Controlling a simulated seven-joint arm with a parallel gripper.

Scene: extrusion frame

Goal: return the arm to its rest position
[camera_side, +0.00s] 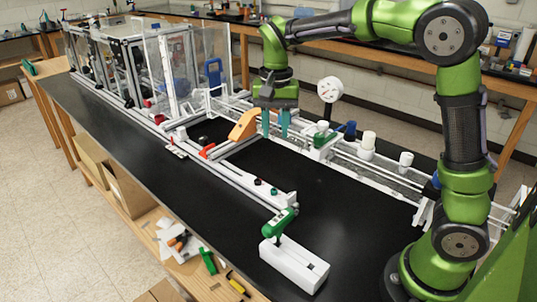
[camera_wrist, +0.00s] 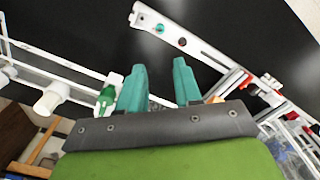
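My gripper (camera_side: 275,124) has two teal fingers and points down over the aluminium extrusion frame (camera_side: 240,180), near the rail along the far side of the black table. In the wrist view the fingers of my gripper (camera_wrist: 159,68) stand apart, with no held object visible between them. My green arm reaches from the right side of the table across to the frame. Whether the fingertips touch anything on the rail cannot be told.
An orange bracket (camera_side: 244,125) stands just left of the fingers. A green block (camera_side: 325,140), a white disc (camera_side: 330,89) and white cylinders (camera_side: 367,141) are to the right. Clear-panelled enclosures (camera_side: 165,65) stand behind left. A white block with a green handle (camera_side: 294,264) is in front. Black tabletop (camera_side: 345,205) is free.

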